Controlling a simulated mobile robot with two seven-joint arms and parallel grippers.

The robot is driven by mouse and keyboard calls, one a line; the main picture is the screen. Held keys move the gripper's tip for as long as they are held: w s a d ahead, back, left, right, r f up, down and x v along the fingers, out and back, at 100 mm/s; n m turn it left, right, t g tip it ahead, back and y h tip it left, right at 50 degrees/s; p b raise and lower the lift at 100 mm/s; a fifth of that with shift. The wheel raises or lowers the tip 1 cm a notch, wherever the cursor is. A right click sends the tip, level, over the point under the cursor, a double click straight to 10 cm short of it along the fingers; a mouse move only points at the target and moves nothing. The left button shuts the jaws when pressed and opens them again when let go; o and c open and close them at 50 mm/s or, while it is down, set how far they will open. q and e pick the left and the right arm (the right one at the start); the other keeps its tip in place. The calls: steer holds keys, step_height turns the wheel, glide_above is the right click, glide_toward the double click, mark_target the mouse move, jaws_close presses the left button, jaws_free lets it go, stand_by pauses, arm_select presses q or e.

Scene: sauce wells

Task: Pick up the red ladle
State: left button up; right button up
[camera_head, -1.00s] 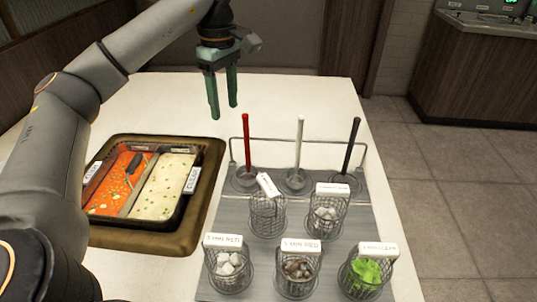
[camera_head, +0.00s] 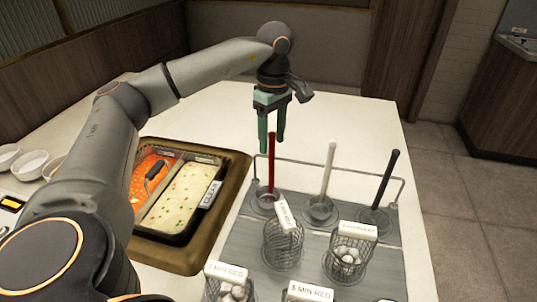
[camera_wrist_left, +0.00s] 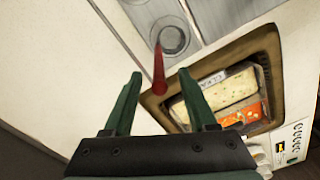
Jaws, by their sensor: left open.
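The red ladle (camera_head: 271,165) stands upright in the wire rack at the back left of the grey mat, its bowl end in a round holder. My left gripper (camera_head: 272,145) is open, pointing down, at the top of the red handle in the head view. In the left wrist view the red ladle (camera_wrist_left: 159,65) shows between and just beyond the two open fingers (camera_wrist_left: 160,85), with no visible contact. My right gripper is not in view.
A white ladle (camera_head: 328,172) and a black ladle (camera_head: 385,180) stand to the right in the same rack. Wire baskets (camera_head: 283,246) with labels stand in front. The white tabletop behind the rack is clear.

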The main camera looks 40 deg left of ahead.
mark_target(272, 154)
arm_select(q)
step_height(272, 154, down, 4)
steer(key=shift+f, duration=0.15)
steer(key=shift+c, duration=0.4)
jaws_close()
stand_by(0.3)
